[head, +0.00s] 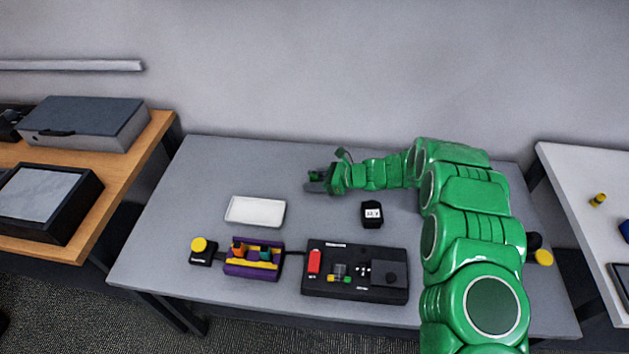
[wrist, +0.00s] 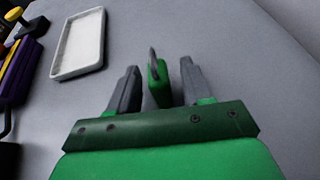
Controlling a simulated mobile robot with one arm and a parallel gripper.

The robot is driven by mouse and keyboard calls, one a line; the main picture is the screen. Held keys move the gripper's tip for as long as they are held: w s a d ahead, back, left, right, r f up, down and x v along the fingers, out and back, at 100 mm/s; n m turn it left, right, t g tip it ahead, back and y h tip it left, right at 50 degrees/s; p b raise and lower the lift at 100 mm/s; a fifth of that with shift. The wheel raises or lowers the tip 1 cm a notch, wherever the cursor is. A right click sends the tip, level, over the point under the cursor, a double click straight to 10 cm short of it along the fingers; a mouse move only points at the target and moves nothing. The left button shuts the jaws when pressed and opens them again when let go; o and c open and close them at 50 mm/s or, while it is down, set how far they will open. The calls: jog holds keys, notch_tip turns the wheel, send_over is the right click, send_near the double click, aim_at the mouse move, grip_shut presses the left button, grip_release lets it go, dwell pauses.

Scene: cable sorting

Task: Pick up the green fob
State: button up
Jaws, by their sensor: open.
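The green fob (wrist: 160,88) stands out in the wrist view as a narrow green piece with a grey loop at its far end. It lies between the two grey fingers of my gripper (wrist: 159,66), with a gap on each side. The fingers are apart and not closed on it. In the head view my gripper (head: 315,181) is low over the back middle of the grey table (head: 215,160). The fob is too small there to tell from the green gripper.
A white tray (head: 256,211) lies left of my gripper, also in the wrist view (wrist: 79,44). A black labelled block (head: 372,214) is to the right. A purple rack (head: 253,262), a black panel (head: 345,283) and a yellow-topped button (head: 200,246) line the front.

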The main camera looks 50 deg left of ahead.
jog(key=shift+x, duration=0.95)
jog(key=shift+w, duration=0.1)
jog(key=shift+c, duration=0.5)
grip_shut()
